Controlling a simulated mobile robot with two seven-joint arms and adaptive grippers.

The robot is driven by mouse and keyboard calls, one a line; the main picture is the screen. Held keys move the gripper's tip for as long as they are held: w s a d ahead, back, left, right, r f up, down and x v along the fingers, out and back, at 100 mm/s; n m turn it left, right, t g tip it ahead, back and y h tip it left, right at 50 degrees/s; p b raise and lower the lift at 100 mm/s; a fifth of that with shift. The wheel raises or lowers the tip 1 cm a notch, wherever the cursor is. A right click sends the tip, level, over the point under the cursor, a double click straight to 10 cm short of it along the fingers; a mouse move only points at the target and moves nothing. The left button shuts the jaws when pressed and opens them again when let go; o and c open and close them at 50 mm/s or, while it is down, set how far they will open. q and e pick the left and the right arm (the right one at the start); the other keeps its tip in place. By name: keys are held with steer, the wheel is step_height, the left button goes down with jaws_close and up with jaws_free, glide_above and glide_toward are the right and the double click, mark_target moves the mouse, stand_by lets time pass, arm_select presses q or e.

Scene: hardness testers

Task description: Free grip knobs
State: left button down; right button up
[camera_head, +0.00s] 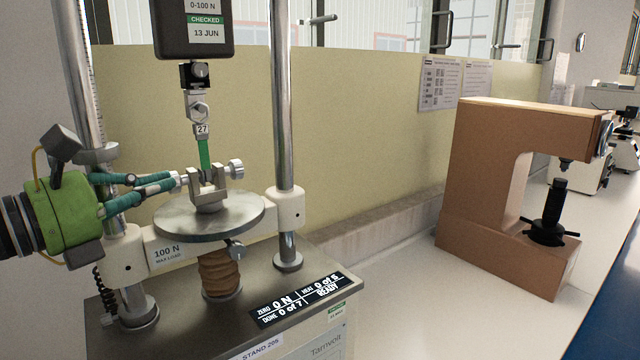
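The tensile stand (210,265) at the left has a lower grip (208,194) on a round metal plate (190,222). A silver knob (236,168) sticks out of this grip's right side. My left gripper (176,181), with a green body and teal fingers, reaches in from the left. Its fingertips converge at the grip's left side and cover the left knob; whether they are closed on it is unclear. A green strip (204,153) runs from the upper grip (198,108), tagged 27, down into the lower grip. My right gripper is not in view.
Two upright steel columns (283,120) flank the grips. A black force gauge (193,26) hangs above. A brown hardness tester (470,170) stands at the right, with clear bench (400,310) between.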

mark_target(166, 229)
arm_select(q)
steer(key=shift+w+d, duration=0.25)
steer(key=shift+d, duration=0.05)
steer(key=shift+w+a+f, duration=0.1)
steer(key=shift+a, duration=0.05)
stand_by(0.6)
steer(key=shift+f+b, duration=0.3)
steer(key=shift+b, duration=0.25)
steer(key=shift+f+b, duration=0.65)
steer(key=shift+b, duration=0.35)
steer(key=shift+f+b, duration=0.2)
steer(key=shift+b, duration=0.25)
steer(key=shift+f+b, duration=0.3)
steer(key=shift+b, duration=0.1)
